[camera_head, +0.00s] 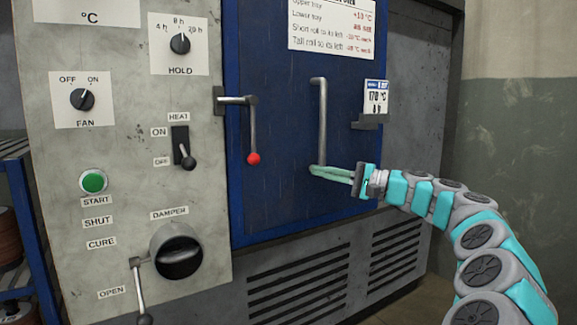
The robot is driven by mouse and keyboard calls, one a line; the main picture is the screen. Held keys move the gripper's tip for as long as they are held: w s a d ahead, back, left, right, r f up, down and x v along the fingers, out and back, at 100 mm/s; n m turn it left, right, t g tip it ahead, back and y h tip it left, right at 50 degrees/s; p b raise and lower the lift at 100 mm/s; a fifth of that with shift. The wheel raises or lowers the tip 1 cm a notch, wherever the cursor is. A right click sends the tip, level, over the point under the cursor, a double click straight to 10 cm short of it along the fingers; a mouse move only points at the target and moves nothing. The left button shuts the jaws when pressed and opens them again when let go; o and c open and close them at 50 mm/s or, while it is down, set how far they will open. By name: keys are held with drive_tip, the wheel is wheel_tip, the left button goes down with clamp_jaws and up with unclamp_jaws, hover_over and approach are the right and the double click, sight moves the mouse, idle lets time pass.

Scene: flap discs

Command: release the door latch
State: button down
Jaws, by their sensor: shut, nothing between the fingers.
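The door latch (251,130) is a grey lever with a red ball end at the left edge of the blue oven door (285,200). Its arm hangs straight down from a pivot, with the red ball at the bottom. A vertical grey bar handle (322,120) is on the door to the right of the latch. My gripper (314,170) is shut and empty, its fingertips pointing left at the lower end of the bar handle. Whether the tips touch the handle, I cannot tell. The gripper is to the right of the latch's red ball and slightly lower. The door looks closed.
A grey control panel (120,200) stands left of the door, with fan and hold knobs, a heat switch (183,150), a green start button (93,181) and a damper knob (177,252). A card holder (370,121) juts from the door's right side. Blue shelving is at far left.

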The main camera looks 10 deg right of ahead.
drive_tip(key=s+a+x, duration=0.1)
drive_tip(key=s+x, duration=0.1)
drive_tip(key=x, duration=1)
drive_tip(key=shift+a+r, duration=0.2)
drive_tip(key=shift+a, duration=0.4)
drive_tip(key=shift+a, duration=0.1)
